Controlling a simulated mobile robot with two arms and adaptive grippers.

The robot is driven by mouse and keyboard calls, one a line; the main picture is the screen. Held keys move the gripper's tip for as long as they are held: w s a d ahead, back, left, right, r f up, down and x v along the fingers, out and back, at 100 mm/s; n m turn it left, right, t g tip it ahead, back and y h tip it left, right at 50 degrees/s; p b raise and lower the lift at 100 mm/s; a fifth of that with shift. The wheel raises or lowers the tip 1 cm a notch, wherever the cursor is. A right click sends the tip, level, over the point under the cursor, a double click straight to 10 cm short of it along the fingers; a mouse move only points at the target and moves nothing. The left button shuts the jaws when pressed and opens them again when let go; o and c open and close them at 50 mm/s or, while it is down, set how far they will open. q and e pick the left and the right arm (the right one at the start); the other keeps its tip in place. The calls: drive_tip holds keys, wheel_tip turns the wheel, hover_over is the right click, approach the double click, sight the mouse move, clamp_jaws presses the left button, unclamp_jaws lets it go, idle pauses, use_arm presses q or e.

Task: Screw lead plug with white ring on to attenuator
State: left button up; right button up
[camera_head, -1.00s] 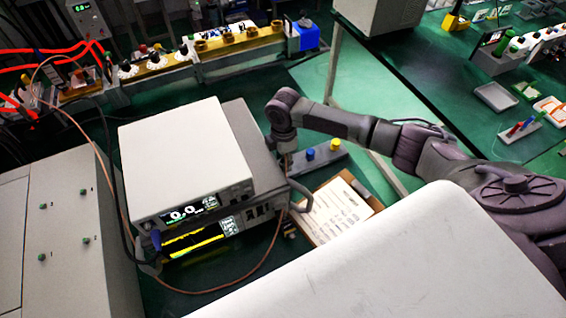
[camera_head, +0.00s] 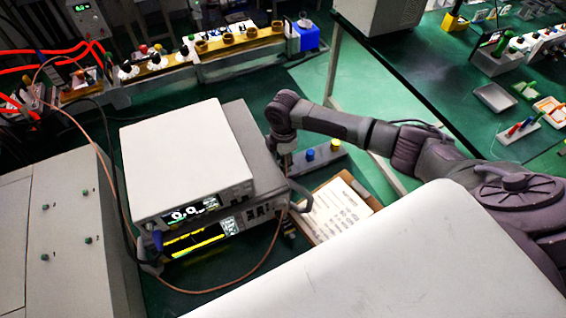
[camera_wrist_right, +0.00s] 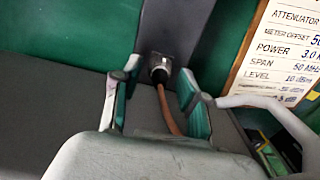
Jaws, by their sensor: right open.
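The lead's plug (camera_wrist_right: 160,74) is dark, with its brown cable (camera_wrist_right: 169,108) running toward my right gripper (camera_wrist_right: 155,98). The plug meets a small metal fitting (camera_wrist_right: 156,59) on a grey bar; whether it is threaded on is unclear. The gripper's two fingers are apart, one on each side of the cable, with gaps to it. I cannot make out a white ring or surely identify the attenuator. In the head view, my right wrist points down beside the instrument stack, over the grey bar (camera_head: 337,157) with blue and yellow caps. My left gripper is out of view.
Two stacked instruments (camera_head: 182,160) with lit displays stand directly left of my right arm. The brown lead (camera_head: 232,286) loops around the stack's front.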

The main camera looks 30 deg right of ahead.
idle(0.3)
clamp_jaws()
drive_tip(key=shift+r, duration=0.2)
drive_tip(key=shift+r+p, duration=2.8)
drive_tip(key=shift+p, duration=0.45)
drive_tip(key=shift+p, duration=0.3)
